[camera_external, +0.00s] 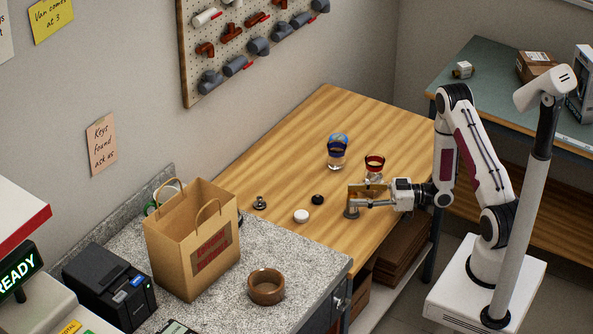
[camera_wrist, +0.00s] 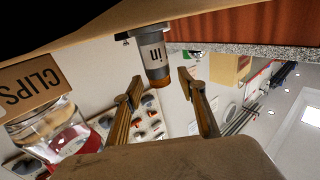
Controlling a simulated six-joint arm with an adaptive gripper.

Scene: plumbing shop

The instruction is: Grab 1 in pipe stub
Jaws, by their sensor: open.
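The pipe stub, a short grey cylinder marked "1 in" with a copper-coloured end (camera_wrist: 154,55), stands just ahead of my fingertips in the wrist view. In the external view a grey stub (camera_external: 351,213) shows low on the wooden table beside my gripper (camera_external: 360,203). My gripper (camera_wrist: 159,77) is open, its two fingers apart with the stub lined up between and beyond them. I see no clear contact. In the external view my gripper partly hides the stub.
A box marked "CLIPS" (camera_wrist: 30,83) and a red-lidded jar (camera_external: 374,165) are close to my gripper. A paper bag (camera_external: 170,250) stands on the counter.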

